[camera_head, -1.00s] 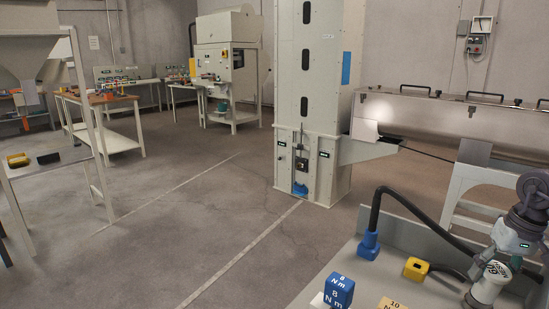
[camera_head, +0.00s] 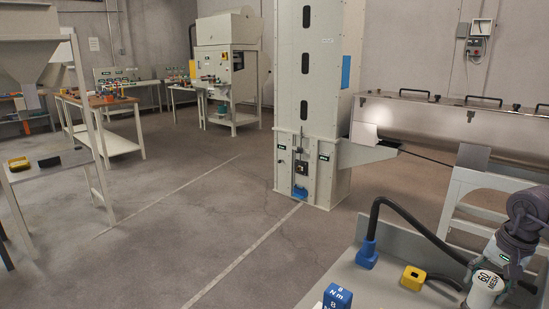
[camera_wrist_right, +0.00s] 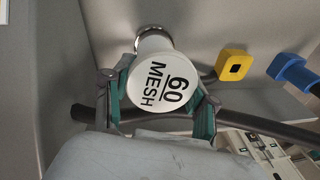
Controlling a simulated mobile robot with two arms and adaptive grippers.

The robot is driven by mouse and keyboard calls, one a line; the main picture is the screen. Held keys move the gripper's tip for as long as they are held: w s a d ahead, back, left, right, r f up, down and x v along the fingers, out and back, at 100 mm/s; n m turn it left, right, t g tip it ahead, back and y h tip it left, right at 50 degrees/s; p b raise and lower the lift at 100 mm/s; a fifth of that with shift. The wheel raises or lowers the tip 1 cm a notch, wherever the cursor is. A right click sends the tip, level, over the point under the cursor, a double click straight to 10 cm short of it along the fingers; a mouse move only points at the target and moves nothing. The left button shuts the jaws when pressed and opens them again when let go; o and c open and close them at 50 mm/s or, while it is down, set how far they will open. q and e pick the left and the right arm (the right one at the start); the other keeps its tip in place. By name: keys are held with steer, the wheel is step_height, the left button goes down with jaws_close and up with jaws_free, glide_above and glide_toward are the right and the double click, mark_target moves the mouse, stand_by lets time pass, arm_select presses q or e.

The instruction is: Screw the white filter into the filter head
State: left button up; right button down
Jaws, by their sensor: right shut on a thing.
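The white filter (camera_head: 484,288), a cylinder marked "60 MESH", is at the lower right of the head view. In the right wrist view the white filter (camera_wrist_right: 150,72) shows its printed end towards the camera. A shiny metal ring (camera_wrist_right: 153,30) is at its far end; I cannot tell whether this ring belongs to the filter head. The rest of the filter head is not clearly visible. My right gripper (camera_wrist_right: 157,98) is shut on the filter, with green-padded fingers on both sides. In the head view my right gripper (camera_head: 499,273) comes in from the right. My left gripper is not in view.
On the grey bench (camera_head: 345,268) stand a blue fitting (camera_head: 367,255) with a black hose (camera_head: 408,212), a yellow block (camera_head: 413,279) and a blue "8 Nm" cube (camera_head: 337,297). The hose runs close behind the filter. Bare bench lies between the blue fitting and the cube.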

steer(key=shift+s+a+f, duration=0.1)
steer(key=shift+a+f, duration=0.1)
steer(key=shift+f, duration=0.05)
